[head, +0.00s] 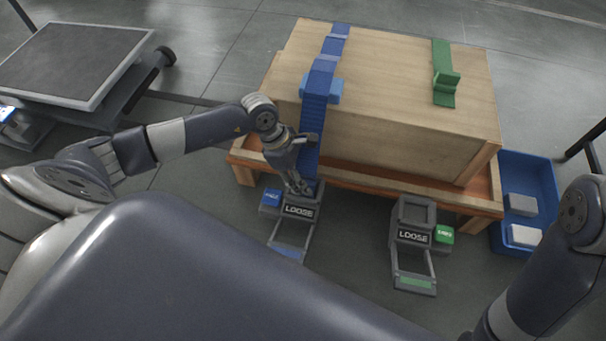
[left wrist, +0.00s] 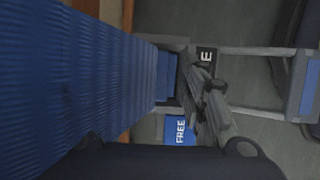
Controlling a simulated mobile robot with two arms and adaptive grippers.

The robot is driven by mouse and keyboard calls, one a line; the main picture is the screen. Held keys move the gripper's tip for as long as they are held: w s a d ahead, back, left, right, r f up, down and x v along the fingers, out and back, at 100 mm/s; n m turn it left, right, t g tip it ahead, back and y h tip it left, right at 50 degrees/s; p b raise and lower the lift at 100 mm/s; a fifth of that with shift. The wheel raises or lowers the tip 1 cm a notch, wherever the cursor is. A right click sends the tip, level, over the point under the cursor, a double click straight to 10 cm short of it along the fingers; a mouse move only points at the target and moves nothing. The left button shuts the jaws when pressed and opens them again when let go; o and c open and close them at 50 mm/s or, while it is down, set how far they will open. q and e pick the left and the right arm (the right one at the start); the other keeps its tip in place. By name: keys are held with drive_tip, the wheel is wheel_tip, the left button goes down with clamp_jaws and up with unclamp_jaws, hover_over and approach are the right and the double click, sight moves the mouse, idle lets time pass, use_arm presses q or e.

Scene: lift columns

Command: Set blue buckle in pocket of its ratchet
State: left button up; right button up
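The blue strap (head: 313,112) runs over the wooden box and hangs down its front. In the left wrist view the strap (left wrist: 75,75) fills the left side, and the blue buckle (left wrist: 167,76) at its lower end is at the grey ratchet pocket; how deep it sits is unclear. The blue ratchet (head: 299,212) reads LOOSE, with a blue block (head: 271,197) at its left; in the wrist view this block (left wrist: 180,130) reads FREE. My left gripper (head: 303,188) is down at the pocket, its fingers (left wrist: 212,100) close beside the buckle. Their grip is unclear. My right gripper is out of view.
A green strap (head: 443,70) lies on the box (head: 400,140); its ratchet (head: 414,237), also reading LOOSE, stands to the right. A blue bin (head: 525,175) with pale blocks is far right. A cart (head: 75,60) stands at upper left.

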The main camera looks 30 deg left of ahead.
use_arm(q)
drive_tip(key=v, duration=1.2)
